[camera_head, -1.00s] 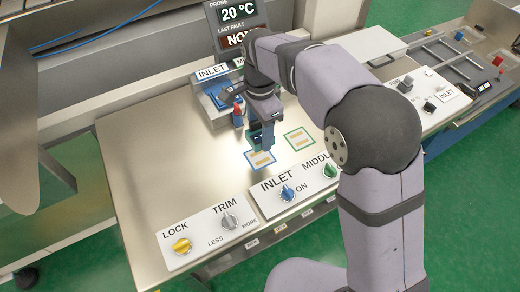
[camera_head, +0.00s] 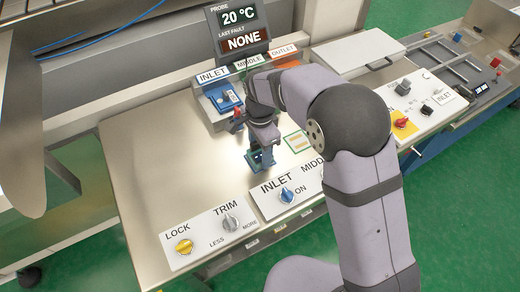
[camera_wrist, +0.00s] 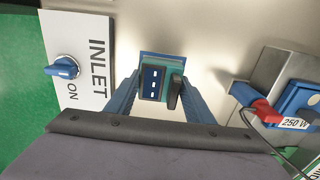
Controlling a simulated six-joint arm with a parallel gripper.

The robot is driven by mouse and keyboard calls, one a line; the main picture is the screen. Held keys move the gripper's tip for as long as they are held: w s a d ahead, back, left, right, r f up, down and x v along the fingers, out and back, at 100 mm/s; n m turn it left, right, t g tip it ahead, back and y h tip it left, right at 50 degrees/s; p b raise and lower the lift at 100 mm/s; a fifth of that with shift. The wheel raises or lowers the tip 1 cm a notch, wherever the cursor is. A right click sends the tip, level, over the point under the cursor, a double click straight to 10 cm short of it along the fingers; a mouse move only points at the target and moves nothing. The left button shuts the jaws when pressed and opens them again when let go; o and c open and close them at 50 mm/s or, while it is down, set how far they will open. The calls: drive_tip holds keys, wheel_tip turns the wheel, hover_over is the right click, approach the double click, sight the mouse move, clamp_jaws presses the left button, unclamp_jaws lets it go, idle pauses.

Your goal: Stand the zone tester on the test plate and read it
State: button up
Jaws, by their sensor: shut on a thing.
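The zone tester (camera_wrist: 155,82) is a small teal block with a dark display showing pale dashes and a black piece on its side. My gripper (camera_wrist: 160,92) is shut on it, with a blue finger on each side. In the head view my gripper (camera_head: 264,150) points down over the blue-edged test plate (camera_head: 252,165) at the inlet position, hiding most of it. A blue edge of this plate shows beyond the tester in the wrist view (camera_wrist: 160,55). The tester seems upright at the plate; I cannot tell whether its base touches.
A green-edged plate (camera_head: 298,142) lies to the right. The inlet knob (camera_head: 287,195) and label panel are in front. A blue unit marked 250 W (camera_wrist: 295,108), with a red plug, stands close by. The screen (camera_head: 242,30) reads 20 °C and NONE. The steel top (camera_head: 160,150) is clear at left.

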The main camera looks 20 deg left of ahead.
drive_tip(key=shift+f, duration=0.15)
drive_tip(key=o, duration=1.2)
drive_tip(key=shift+c, duration=0.2)
